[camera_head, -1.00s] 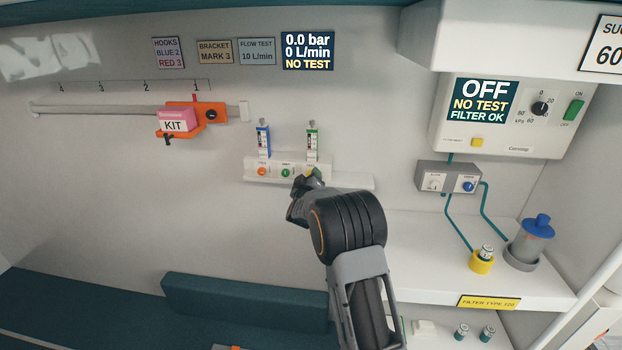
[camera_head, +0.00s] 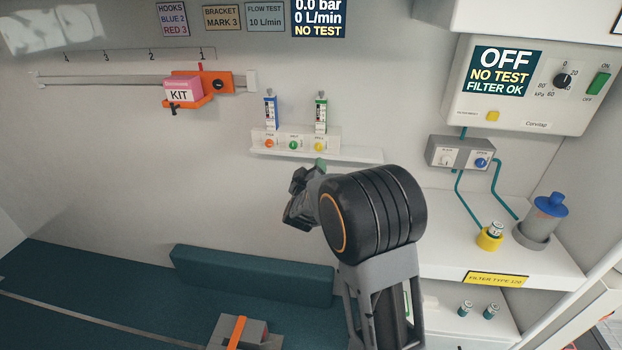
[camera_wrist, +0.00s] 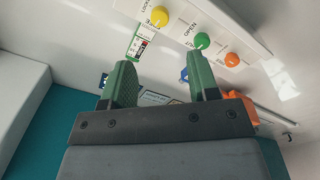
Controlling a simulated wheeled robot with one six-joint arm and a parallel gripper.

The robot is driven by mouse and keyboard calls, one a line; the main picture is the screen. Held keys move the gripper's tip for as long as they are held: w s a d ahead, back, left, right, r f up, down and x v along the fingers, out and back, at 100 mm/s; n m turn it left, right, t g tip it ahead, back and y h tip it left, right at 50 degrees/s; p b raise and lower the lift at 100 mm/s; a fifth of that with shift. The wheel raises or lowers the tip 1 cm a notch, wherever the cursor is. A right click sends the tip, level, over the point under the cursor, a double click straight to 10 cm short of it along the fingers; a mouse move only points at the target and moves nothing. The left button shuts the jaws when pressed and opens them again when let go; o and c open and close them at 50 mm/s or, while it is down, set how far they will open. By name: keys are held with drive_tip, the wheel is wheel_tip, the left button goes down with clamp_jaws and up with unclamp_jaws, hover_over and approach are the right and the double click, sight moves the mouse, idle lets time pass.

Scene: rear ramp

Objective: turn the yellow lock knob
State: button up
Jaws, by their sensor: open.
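The yellow lock knob (camera_head: 319,147) is at the right end of the white valve block on the wall, beside the green knob (camera_head: 293,146) and the orange knob (camera_head: 269,143). In the wrist view the yellow knob (camera_wrist: 160,15) shows near the top, with the label "LOCK" partly readable beside it. My gripper (camera_head: 306,182) is below and in front of the block, apart from the knobs. In the wrist view my gripper (camera_wrist: 160,82) has its two green fingers spread with nothing between them; the yellow knob lies beyond the left fingertip.
A narrow white shelf (camera_head: 350,154) runs under the block. Blue (camera_head: 270,110) and green (camera_head: 320,112) flowmeters stand above it. A pink kit box (camera_head: 182,93) sits on the orange bracket at left. The suction unit (camera_head: 545,80) is at right. Teal seating (camera_head: 100,290) lies below.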

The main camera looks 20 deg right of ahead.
drive_tip(key=shift+v, duration=1.35)
